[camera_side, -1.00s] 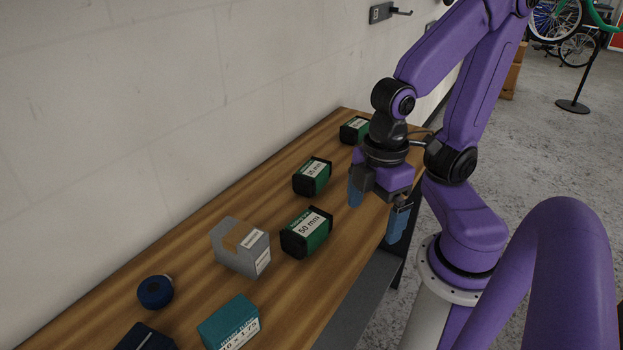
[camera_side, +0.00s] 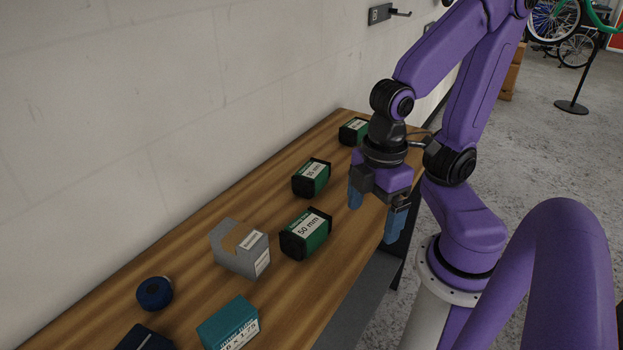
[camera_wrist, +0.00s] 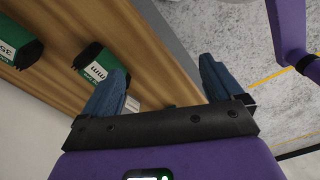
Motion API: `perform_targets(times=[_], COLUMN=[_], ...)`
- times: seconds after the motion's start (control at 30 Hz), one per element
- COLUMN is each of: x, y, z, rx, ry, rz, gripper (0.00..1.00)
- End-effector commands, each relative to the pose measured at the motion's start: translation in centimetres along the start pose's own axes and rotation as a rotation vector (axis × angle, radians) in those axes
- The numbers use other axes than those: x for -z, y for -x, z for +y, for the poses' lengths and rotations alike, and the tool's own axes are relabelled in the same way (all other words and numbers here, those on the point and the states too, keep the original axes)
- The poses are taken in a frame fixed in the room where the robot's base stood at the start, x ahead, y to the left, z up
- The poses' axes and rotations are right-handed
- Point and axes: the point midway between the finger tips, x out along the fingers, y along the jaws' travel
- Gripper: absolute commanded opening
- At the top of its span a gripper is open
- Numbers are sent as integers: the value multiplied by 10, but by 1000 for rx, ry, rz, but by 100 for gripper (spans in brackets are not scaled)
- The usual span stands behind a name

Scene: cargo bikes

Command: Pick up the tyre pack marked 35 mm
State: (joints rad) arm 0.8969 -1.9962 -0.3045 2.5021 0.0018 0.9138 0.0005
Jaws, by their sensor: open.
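The 35 mm tyre pack (camera_side: 311,177) is a green box with black ends and a white label. It lies on the wooden bench, the middle of three green packs in the side view. In the wrist view, a pack marked 35 (camera_wrist: 15,42) is cut by the left edge. The 50 mm pack (camera_side: 306,233) lies nearer the side camera. A pack whose label ends in mm (camera_wrist: 98,68) shows near my left finger in the wrist view. My gripper (camera_side: 375,212) is open and empty, blue fingers pointing down, right of the 35 mm pack and apart from it.
A third green pack (camera_side: 354,130), its label unreadable, lies farther back, partly beside my wrist. A grey box (camera_side: 240,249), a blue roll (camera_side: 154,293), a teal box (camera_side: 229,323) and a dark box (camera_side: 142,338) lie nearer. The wall (camera_side: 150,110) borders the bench.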

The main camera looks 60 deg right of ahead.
Motion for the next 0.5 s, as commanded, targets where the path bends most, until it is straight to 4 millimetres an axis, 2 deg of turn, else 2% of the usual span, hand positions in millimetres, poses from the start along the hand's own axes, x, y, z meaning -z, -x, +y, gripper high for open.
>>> perform_targets(times=[0.13,0.23,0.5], x=[1,5,15], y=[-2,-8,-31], z=[5,20,99], rx=[-12,-51,-214], ry=[3,18,110], rz=[-19,-76,-393], gripper=[94,94,94])
